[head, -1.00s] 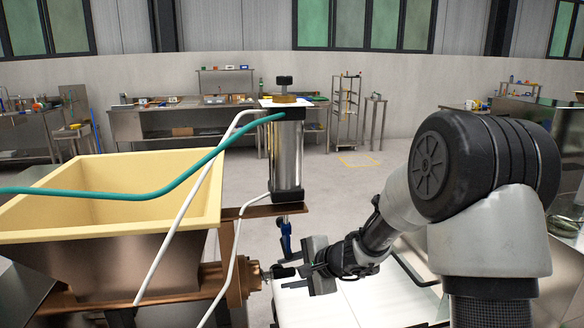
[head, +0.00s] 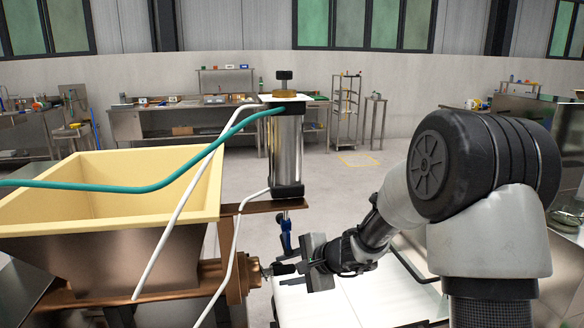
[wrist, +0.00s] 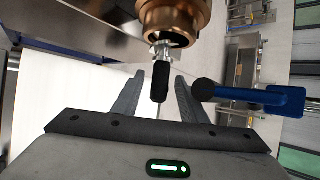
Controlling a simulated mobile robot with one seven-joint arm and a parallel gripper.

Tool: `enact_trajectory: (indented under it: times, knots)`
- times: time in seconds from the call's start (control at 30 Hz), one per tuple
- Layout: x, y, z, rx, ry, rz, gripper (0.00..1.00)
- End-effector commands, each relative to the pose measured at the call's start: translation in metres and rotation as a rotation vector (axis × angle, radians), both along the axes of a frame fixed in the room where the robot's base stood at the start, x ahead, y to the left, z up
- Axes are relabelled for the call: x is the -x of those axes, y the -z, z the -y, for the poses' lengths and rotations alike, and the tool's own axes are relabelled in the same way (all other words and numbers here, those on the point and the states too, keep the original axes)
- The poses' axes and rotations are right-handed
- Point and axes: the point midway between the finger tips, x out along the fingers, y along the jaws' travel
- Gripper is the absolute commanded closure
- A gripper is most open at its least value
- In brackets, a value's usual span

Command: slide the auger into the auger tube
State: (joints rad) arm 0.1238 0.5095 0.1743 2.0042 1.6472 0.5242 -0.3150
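The bronze auger tube (head: 240,274) lies sideways below the yellow hopper. In the wrist view its dark open mouth (wrist: 174,30) faces me. The auger's metal shaft (wrist: 162,52) sticks out of the mouth, with a black end (wrist: 160,84) toward me; how deep the auger sits inside is hidden. The black end also shows in the head view (head: 283,269). My gripper (wrist: 158,88) is open, one finger each side of the black end, with gaps visible on both sides. In the head view my gripper (head: 300,266) is just right of the tube.
A blue lever with a black ball (wrist: 260,98) stands close to my right finger in the wrist view. The yellow hopper (head: 180,180) is at left, with a steel cylinder (head: 287,150) behind. White and teal hoses (head: 130,188) hang in front. A white surface (head: 350,300) lies below.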

Motion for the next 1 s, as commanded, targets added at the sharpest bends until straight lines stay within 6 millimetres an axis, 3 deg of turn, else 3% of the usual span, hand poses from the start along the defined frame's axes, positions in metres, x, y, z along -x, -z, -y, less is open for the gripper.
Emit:
enact_trajectory:
  times: [0.83, 1.0]
  knots:
    - [-0.0003, -0.0006, -0.0001, 0.0, 0.0, 0.0, 0.61]
    - [-0.0002, -0.0005, -0.0001, 0.001, -0.001, 0.001, 0.9]
